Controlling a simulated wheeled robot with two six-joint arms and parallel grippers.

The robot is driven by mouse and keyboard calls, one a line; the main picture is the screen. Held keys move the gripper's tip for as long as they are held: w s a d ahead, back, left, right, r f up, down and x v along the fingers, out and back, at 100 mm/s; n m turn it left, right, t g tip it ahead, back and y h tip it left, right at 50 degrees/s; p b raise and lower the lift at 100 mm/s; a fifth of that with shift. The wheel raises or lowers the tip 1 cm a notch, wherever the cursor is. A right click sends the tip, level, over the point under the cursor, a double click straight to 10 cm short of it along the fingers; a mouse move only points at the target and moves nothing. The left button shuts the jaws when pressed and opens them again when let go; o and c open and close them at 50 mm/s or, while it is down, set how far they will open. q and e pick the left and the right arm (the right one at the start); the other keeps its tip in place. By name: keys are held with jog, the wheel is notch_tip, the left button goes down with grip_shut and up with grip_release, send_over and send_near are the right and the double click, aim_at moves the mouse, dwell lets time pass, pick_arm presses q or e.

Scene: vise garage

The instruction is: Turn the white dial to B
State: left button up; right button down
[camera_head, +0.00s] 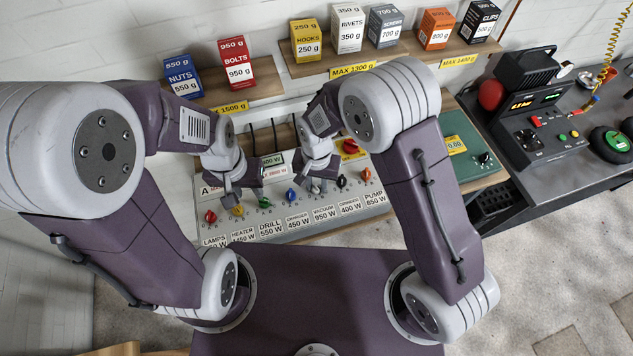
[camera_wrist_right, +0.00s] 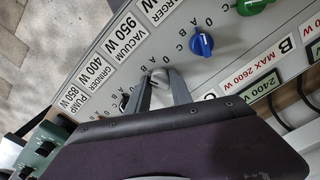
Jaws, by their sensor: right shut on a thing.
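The white dial (camera_head: 316,187) sits on the grey switch panel (camera_head: 290,226) in the row of coloured dials, above the VACUUM 950 W label. My right gripper (camera_head: 320,180) is shut on it. In the right wrist view the white dial (camera_wrist_right: 160,92) shows between the two fingers, above the purple wrist. The fingers cover part of the dial and its letters, so I cannot tell which mark it points to. My left gripper (camera_head: 235,190) hangs over the panel's left end near the yellow dial (camera_head: 237,210); its jaw opening is unclear.
A blue dial (camera_head: 290,195) and a black dial (camera_head: 341,181) flank the white one; the orange dial (camera_head: 366,174) is further right. In the right wrist view the blue dial (camera_wrist_right: 202,42) stands close to the fingers. Boxes stand on shelves behind. A green device (camera_head: 465,145) is at right.

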aim_at(317, 185)
jog(key=shift+m, duration=0.4)
jog(key=c, duration=1.1)
grip_release()
jog(key=shift+c, duration=0.2)
notch_tip(317, 185, up, 9)
jog(key=shift+r+b, duration=0.1)
jog(key=shift+b, duration=0.4)
